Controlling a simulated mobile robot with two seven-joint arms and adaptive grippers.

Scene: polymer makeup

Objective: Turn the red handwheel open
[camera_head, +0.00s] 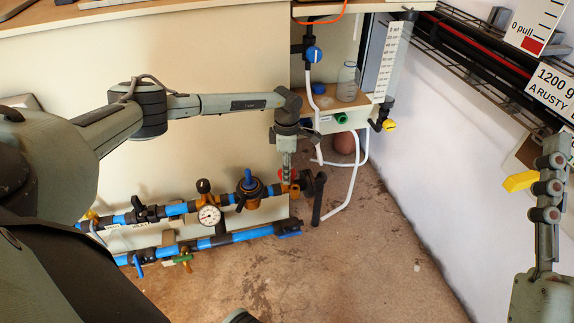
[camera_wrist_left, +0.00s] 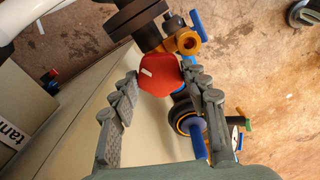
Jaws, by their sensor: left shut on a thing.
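The red handwheel (camera_wrist_left: 160,77) sits between the fingertips of my left gripper (camera_wrist_left: 159,72) in the left wrist view. It is round, with a small white mark on its face. In the head view the left gripper (camera_head: 287,173) points down at the right end of the upper blue pipe. The left gripper is shut on the handwheel. My right gripper (camera_head: 548,187) is at the right edge of the head view, beside a yellow block (camera_head: 520,181); its grip is unclear.
The blue pipes (camera_head: 235,239) carry a gauge (camera_head: 209,215), a blue-topped regulator (camera_head: 249,184) and a green-handled valve (camera_head: 184,260). A black pipe (camera_head: 318,200) and white hoses (camera_head: 352,185) stand to the right. The floor (camera_head: 385,265) in front is clear.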

